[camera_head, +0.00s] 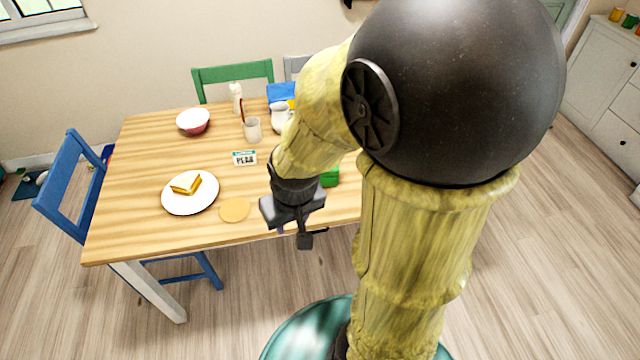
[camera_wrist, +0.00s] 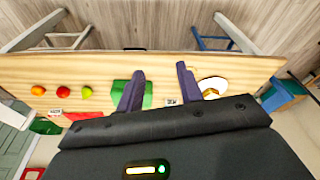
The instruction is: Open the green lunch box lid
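The green lunch box (camera_wrist: 148,98) lies on the wooden table, partly hidden behind the left finger in the wrist view. In the head view only a small green piece of it (camera_head: 330,178) shows beside my arm. Whether its lid is open or shut cannot be told. My gripper (camera_wrist: 160,72) has its two purple-grey fingers spread apart with nothing between them. In the head view my gripper (camera_head: 303,238) hangs near the table's front edge, to the left of the green piece.
The wooden table (camera_head: 135,215) holds a plate with a sandwich (camera_head: 190,193), a round coaster (camera_head: 235,209), a small sign (camera_head: 244,158), a mug (camera_head: 253,130) and a bowl (camera_head: 193,121). Several fruits (camera_wrist: 62,92) lie beyond the box. A blue chair (camera_head: 70,190) stands at the left.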

